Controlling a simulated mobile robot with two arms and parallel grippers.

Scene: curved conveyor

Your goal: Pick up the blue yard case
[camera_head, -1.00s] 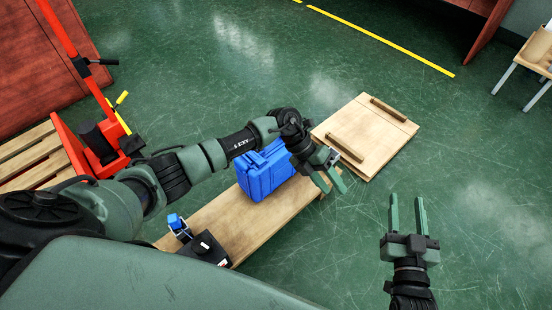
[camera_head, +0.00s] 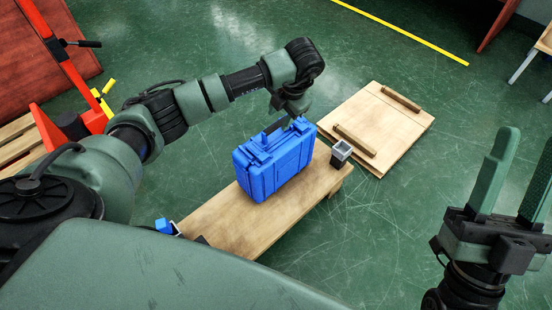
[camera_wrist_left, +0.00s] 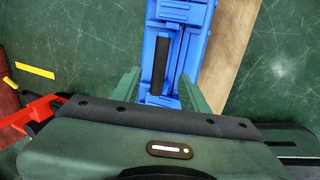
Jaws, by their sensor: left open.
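The blue yard case (camera_head: 272,168) stands upright on a low wooden bench (camera_head: 222,217), its dark handle on top. My left gripper (camera_wrist_left: 158,76) is open, reaching down over the case's top. In the left wrist view its two green fingers lie on either side of the dark handle (camera_wrist_left: 160,65) of the blue case. I cannot tell whether they touch it. In the head view the left fingers are mostly hidden behind the wrist. My right gripper (camera_head: 512,160) is open and empty, well to the right of the case.
A small grey open box (camera_head: 341,152) sits at the bench's right end. A small blue item (camera_head: 163,226) is at the near end. A wooden panel with two bars (camera_head: 380,122) lies on the floor beyond. A red pallet jack (camera_head: 70,125) stands left.

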